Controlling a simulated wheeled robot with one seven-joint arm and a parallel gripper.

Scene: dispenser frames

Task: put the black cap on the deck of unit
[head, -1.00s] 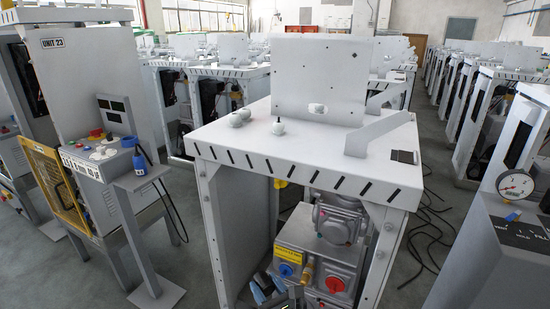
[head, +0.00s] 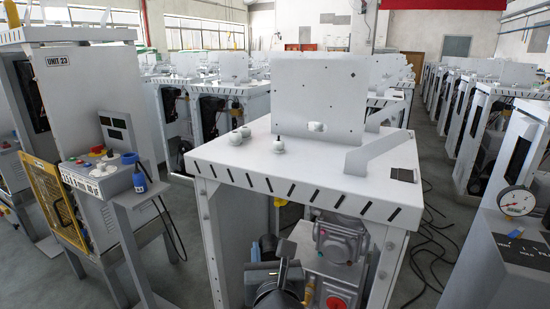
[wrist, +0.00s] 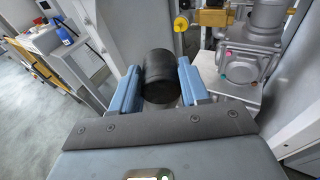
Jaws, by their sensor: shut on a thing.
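The black cap (wrist: 160,78) is a dark, ribbed cylinder between the blue fingers of my gripper (wrist: 158,72) in the wrist view. The fingers are shut on its sides. In the head view my arm's end shows at the bottom middle, in front of the central unit and below its top; the cap is hard to tell from the dark arm parts there. The deck (head: 230,165) is the unit's flat white top, with black slots along its front edge. It stands higher than my gripper.
On the deck stand small white knobs (head: 279,146), an upright white panel (head: 318,97) and a slanted bracket (head: 378,145).

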